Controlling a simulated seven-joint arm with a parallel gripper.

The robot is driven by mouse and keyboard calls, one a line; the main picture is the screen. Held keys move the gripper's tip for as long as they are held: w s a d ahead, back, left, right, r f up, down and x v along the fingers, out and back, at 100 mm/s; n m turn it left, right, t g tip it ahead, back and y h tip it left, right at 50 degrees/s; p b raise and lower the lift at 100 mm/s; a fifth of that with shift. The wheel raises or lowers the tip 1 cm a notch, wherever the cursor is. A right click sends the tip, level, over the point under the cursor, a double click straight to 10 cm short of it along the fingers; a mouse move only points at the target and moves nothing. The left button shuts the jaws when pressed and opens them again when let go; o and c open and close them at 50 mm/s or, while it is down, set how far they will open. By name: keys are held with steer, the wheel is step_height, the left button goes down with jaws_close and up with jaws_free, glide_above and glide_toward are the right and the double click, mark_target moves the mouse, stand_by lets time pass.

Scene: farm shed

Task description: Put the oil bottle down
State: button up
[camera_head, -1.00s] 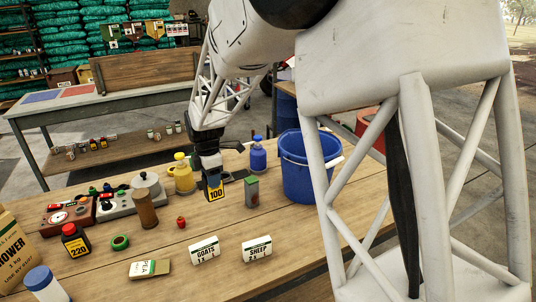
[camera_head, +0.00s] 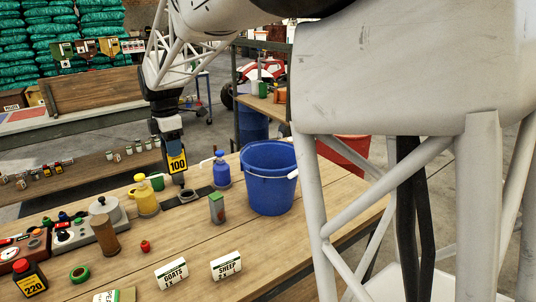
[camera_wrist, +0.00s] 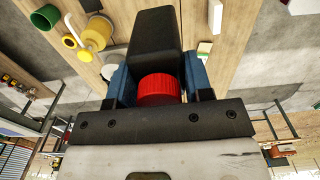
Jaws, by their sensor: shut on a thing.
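My gripper (camera_head: 170,126) is shut on a dark oil bottle (camera_head: 177,164) with a yellow label reading 100. The bottle hangs upright below the fingers. In the picture it is just above a dark flat holder (camera_head: 206,191) with a round ring, between a yellow bottle (camera_head: 146,198) and a blue bottle (camera_head: 221,171). I cannot tell how wide the gap under it is. In the wrist view, the red cap (camera_wrist: 158,90) of the bottle sits between my blue fingers, with its black body (camera_wrist: 155,45) beyond.
A blue bucket (camera_head: 270,182) stands right of the holder. Another dark bottle labelled 220 (camera_head: 30,281) is at front left. Cards reading GOATS (camera_head: 172,273) and SHEEP (camera_head: 226,266) stand in front. The wooden table (camera_head: 195,240) is clear between.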

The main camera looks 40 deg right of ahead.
steer(key=s+d+m, duration=0.1)
steer(key=d+m, duration=0.8)
steer(key=d, duration=2.3)
steer(key=shift+f, duration=2.45)
step_height(320, 180, down, 6)
steer(key=shift+f, duration=0.15)
steer(key=shift+f, duration=1.85)
steer(key=shift+f, duration=0.6)
